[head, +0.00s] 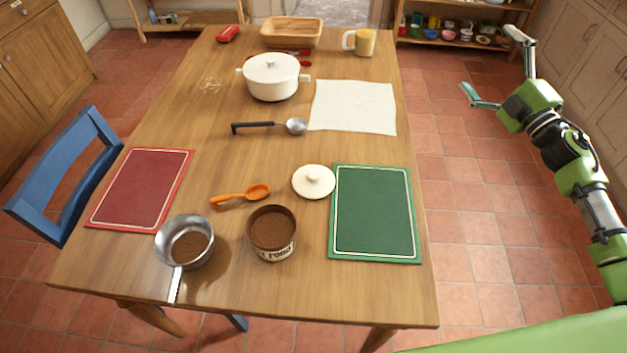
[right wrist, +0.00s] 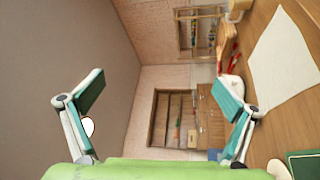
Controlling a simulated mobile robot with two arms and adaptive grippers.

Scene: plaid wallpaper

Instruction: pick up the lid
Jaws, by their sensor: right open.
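A round cream lid (head: 313,181) with a small knob on top lies on the wooden table, touching or very close to the left edge of the green mat. A white pot (head: 271,77) with side handles and its own knobbed lid stands farther back on the table. My right gripper (head: 494,68) is open and empty, off the table's right side above the tiled floor. In the right wrist view its two green-padded fingers (right wrist: 160,105) are spread wide with nothing between them. My left gripper does not show.
Around the lid are a green mat (head: 374,214), an open brown tin (head: 272,233), an orange spoon (head: 241,195) and a small saucepan (head: 186,243). A ladle (head: 272,127), white cloth (head: 352,106), mug (head: 361,42) and red mat (head: 141,189) also lie or stand on the table (head: 265,160).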

